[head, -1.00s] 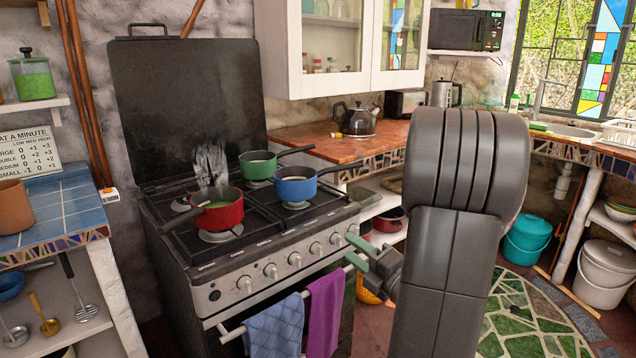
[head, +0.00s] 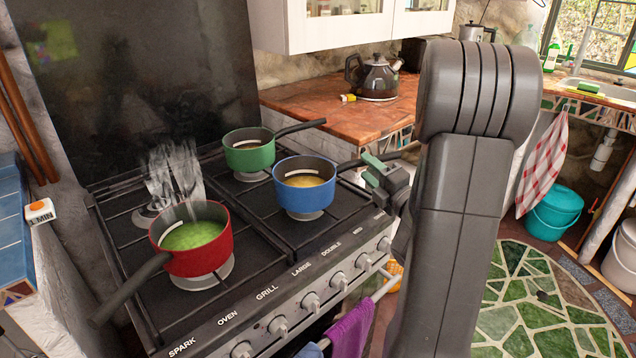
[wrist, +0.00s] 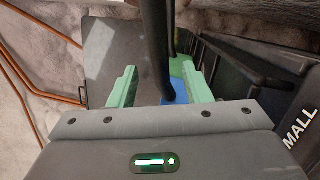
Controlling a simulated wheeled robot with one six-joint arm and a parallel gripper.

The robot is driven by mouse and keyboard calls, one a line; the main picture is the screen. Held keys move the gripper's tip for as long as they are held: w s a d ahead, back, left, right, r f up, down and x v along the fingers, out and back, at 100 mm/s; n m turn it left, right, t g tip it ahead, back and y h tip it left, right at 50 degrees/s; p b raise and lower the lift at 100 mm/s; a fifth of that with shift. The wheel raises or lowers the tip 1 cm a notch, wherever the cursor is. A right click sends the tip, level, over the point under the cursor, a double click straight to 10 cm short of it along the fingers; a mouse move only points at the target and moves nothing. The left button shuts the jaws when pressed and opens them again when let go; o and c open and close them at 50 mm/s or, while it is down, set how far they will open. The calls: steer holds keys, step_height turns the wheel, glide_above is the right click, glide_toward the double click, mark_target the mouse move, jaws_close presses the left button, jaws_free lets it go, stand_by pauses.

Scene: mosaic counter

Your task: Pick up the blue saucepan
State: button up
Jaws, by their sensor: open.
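In the wrist view the dark handle (wrist: 157,50) runs between the two spread fingers of my gripper (wrist: 160,78). Only a small patch of the blue saucepan (wrist: 172,100) shows there. Part of the handle is hidden behind the gripper in the head view.
A green saucepan (head: 249,152) stands close behind the blue one. A red saucepan (head: 190,250) with green contents steams at the front left. A kettle (head: 373,78) sits on the wooden counter (head: 335,112). Space above the hob is free.

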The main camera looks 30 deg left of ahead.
mark_target(364, 165)
steer(key=x, duration=0.3)
steer(key=shift+w+a, duration=0.2)
steer(key=shift+a, duration=0.05)
jaws_close()
steer(key=shift+r, duration=0.1)
stand_by(1.1)
